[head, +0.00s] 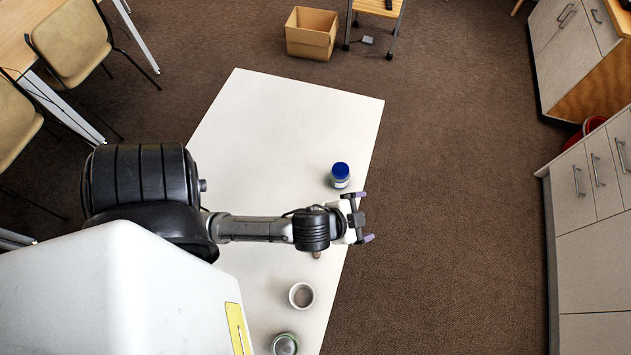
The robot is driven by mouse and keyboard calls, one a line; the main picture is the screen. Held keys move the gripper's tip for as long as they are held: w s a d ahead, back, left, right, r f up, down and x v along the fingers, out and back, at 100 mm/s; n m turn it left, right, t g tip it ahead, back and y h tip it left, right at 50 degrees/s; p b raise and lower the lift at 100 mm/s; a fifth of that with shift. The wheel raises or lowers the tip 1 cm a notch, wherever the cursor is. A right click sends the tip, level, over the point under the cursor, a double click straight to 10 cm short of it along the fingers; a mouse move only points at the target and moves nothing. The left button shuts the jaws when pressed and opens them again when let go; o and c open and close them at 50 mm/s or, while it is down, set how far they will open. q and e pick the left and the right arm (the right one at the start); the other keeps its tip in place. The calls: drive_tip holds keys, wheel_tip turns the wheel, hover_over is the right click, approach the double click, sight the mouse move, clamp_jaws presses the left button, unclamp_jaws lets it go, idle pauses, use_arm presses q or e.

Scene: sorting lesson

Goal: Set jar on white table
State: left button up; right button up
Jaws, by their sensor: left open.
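A small jar with a blue lid (340,172) stands upright on the white table (275,125), near its right edge. My left gripper (366,217) is just below the jar in the picture, at the table's right edge. Its purple-tipped fingers are spread apart, point right and hold nothing. The gripper and the jar appear apart. My right gripper is not in view.
A pale cup (301,295) and a greenish glass container (285,344) stand on the table's near part. A small brown object (317,255) is partly hidden by my left wrist. The table's far half is clear. A cardboard box (311,36) is on the floor beyond.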

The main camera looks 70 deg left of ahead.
use_arm(q)
drive_tip(key=s+d+f+g+h, duration=0.1)
drive_tip(key=s+f+g, duration=0.1)
drive_tip(key=s, duration=0.4)
drive_tip(key=s+f+n+g+h, duration=0.1)
drive_tip(key=s+f+g, duration=0.1)
drive_tip(key=s+g, duration=0.3)
drive_tip(key=shift+s+d+n, duration=0.3)
drive_tip(key=shift+s+d, duration=0.1)
drive_tip(key=shift+s, duration=0.5)
wheel_tip(320, 180, up, 23)
drive_tip(key=p, duration=2.3)
